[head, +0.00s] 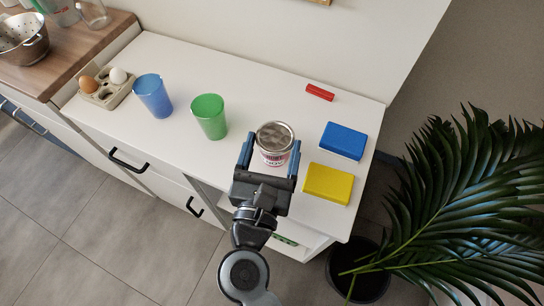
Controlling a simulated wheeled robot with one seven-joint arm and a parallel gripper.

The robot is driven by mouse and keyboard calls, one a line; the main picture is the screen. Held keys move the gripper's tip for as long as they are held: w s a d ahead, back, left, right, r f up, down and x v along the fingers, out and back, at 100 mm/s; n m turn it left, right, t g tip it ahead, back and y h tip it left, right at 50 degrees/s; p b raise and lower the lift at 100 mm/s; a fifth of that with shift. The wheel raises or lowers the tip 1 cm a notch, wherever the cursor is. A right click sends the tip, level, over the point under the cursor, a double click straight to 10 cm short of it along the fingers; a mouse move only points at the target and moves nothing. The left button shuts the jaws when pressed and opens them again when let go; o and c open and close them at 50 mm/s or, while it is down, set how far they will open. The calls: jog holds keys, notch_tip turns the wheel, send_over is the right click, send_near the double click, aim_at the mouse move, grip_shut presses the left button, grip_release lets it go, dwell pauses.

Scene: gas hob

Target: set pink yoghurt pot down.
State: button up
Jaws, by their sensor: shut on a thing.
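The pink yoghurt pot (274,154) shows as a small tub with a greyish lid and a white and pink label. My gripper (270,160) is shut on it, with one finger on each side. The pot looks upright, over the front part of the white counter (250,92). I cannot tell whether its base touches the counter, as my gripper hides its lower part.
A green cup (209,117) and a blue cup (153,96) stand to the left, beside an egg carton (104,91). A yellow block (328,184), a blue block (343,141) and a red block (320,92) lie to the right. A plant (455,205) stands beyond the right edge.

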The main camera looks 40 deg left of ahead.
aim_at(272, 161)
jog(key=shift+f, duration=1.6)
jog(key=shift+f+b, duration=0.15)
jog(key=shift+b, duration=0.2)
jog(key=o, duration=1.1)
